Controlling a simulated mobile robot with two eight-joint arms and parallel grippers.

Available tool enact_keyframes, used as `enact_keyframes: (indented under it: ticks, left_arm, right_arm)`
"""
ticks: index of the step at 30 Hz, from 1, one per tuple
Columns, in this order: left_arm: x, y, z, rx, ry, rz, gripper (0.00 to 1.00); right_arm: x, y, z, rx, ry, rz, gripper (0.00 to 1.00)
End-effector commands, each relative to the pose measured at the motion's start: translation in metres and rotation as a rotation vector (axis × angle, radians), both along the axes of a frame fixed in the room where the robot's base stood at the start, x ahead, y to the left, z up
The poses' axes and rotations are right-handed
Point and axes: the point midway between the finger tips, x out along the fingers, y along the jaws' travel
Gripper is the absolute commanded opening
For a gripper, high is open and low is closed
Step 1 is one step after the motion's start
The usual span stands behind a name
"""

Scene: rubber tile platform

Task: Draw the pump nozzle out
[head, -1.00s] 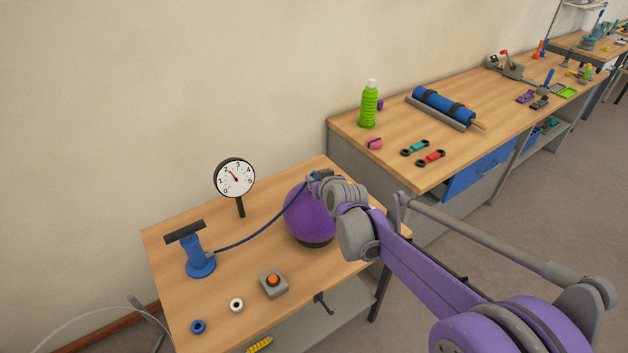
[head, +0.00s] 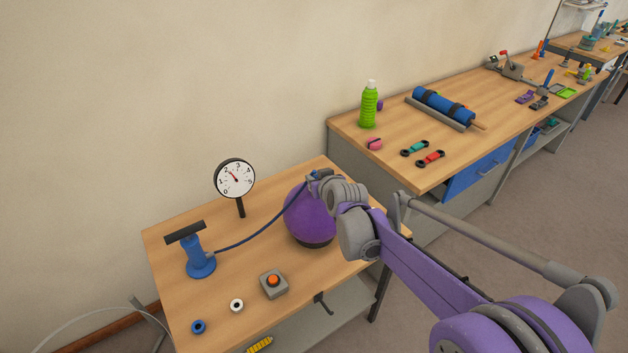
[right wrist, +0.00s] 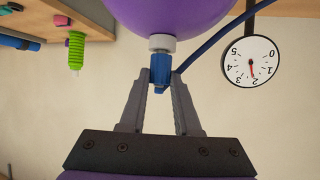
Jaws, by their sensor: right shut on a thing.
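A purple ball (head: 308,222) rests on a dark base on the small wooden table; it also shows at the top of the right wrist view (right wrist: 165,15). A blue nozzle (right wrist: 160,67) sits against a white collar (right wrist: 162,43) on the ball, with no gap that I can see. My right gripper (right wrist: 160,80) is shut on the blue nozzle. In the head view my right gripper (head: 318,177) is at the top of the ball, partly hidden by its wrist. A blue hose (head: 252,237) runs from there to the blue hand pump (head: 199,261). My left gripper is not in view.
A gauge (head: 235,178) stands behind the pump and ball. A grey box with an orange button (head: 273,284), a white ring (head: 236,305) and a blue ring (head: 198,327) lie along the front. A longer bench (head: 440,180) stands at the right.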

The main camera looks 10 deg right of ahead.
Motion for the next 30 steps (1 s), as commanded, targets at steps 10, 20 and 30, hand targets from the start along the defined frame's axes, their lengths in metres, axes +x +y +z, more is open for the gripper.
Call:
enact_keyframes:
  ticks: [10,20,30]
  left_arm:
    - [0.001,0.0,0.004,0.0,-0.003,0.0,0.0]
    - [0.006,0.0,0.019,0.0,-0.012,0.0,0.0]
    - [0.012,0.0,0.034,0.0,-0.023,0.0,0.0]
  right_arm:
    - [0.0,0.0,0.006,0.0,0.0,0.0,0.0]
    - [0.001,0.0,0.025,0.0,-0.002,0.0,0.0]
    - [0.0,0.0,0.045,0.0,-0.001,0.0,0.0]
